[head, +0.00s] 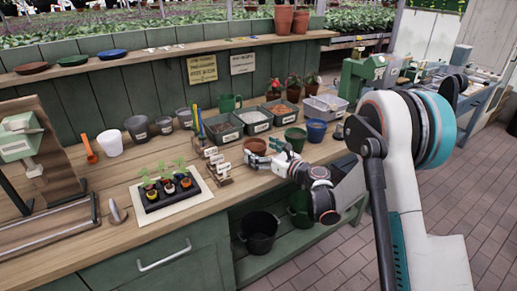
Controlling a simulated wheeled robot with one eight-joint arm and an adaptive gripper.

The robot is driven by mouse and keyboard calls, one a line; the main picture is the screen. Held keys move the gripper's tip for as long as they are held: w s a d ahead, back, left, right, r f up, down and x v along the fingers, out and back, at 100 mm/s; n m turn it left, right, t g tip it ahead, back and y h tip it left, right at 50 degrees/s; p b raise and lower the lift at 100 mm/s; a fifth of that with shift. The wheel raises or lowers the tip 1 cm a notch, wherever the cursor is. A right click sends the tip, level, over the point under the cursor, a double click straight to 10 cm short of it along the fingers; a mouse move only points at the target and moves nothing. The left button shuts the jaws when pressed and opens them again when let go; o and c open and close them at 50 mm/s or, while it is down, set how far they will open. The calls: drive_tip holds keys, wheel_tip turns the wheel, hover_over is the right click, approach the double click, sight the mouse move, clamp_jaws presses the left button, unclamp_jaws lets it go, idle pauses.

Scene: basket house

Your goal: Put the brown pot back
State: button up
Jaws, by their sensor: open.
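A brown pot (254,146) stands on the wooden workbench (220,195), near its front edge and in front of the trays. My gripper (264,156) reaches in from the right at bench height. Its fingers are open and close to the pot's right and front side. The gripper hides part of that area, and I cannot tell whether the fingers touch the pot. Taller brown pots (283,19) stand on the shelf (160,54) at the back.
A green pot (295,138) and a blue pot (316,131) stand right of the brown pot. Trays of soil and gravel (256,119) lie behind it. Small labelled stands (217,168) and a seedling tray (168,190) are to the left. Black (260,231) and green buckets sit below.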

drive_tip(key=p+v, duration=0.3)
drive_tip(key=v, duration=0.8)
drive_tip(key=s+d+r+n+g+h, duration=0.2)
drive_tip(key=s+r+n+g+h, duration=0.25)
drive_tip(key=s+r+n, duration=0.75)
drive_tip(key=s+d+n+h, duration=0.3)
drive_tip(key=s+d+n, duration=0.1)
drive_tip(key=s, duration=0.4)
drive_tip(key=s+d+n+h, duration=0.2)
drive_tip(key=s+d+n, duration=0.2)
drive_tip(key=s, duration=0.4)
drive_tip(key=s+d+n+h, duration=0.3)
drive_tip(key=s+n, duration=0.3)
drive_tip(key=s, duration=0.2)
drive_tip(key=shift+d+n+h, duration=0.3)
drive_tip(key=shift+d+h, duration=0.05)
drive_tip(key=shift+d, duration=0.15)
